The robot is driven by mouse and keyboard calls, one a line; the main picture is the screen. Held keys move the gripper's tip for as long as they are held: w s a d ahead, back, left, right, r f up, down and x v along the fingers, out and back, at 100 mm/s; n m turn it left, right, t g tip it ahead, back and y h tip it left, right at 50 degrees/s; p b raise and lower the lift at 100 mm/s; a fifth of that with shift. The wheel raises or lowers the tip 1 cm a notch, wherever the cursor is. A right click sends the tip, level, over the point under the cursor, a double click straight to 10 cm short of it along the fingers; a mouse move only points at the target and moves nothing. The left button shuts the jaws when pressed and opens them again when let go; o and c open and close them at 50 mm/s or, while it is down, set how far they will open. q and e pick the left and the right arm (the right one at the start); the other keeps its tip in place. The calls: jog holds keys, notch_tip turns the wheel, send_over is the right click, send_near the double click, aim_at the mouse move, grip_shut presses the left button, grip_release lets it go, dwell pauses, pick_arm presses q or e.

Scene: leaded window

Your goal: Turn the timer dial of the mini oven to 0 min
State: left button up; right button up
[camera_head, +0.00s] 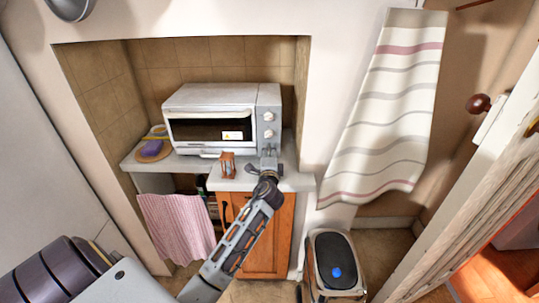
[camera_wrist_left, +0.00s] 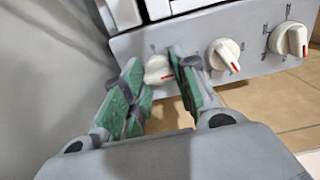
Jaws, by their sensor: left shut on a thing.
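The white mini oven (camera_head: 210,98) stands on a counter in a tiled niche. Its right panel carries three white dials in a column; labels are too small to read, so I cannot tell by them which is the timer. My left gripper (camera_head: 268,158) reaches up to the lowest dial and hides it in the head view. In the left wrist view the fingers (camera_wrist_left: 155,90) are shut on that lowest dial (camera_wrist_left: 157,68), its red mark partly showing. The middle dial (camera_wrist_left: 222,54) and top dial (camera_wrist_left: 290,40) have red marks and are free. My right gripper is not in view.
A wooden holder (camera_head: 227,166) stands on the counter's front edge (camera_head: 295,181). A round board with a purple sponge-like item (camera_head: 151,148) lies left of the oven. A pink towel (camera_head: 178,222) hangs below. A bin (camera_head: 334,262) stands on the floor at the right.

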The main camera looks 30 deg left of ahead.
pick_arm(q)
jog(key=shift+c, duration=0.2)
jog(key=o, duration=1)
jog(key=shift+o, duration=0.2)
jog(key=shift+v, duration=1.05)
jog(key=v, duration=1)
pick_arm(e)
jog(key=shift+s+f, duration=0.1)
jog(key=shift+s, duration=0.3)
pick_arm(q)
jog(key=shift+f, duration=0.1)
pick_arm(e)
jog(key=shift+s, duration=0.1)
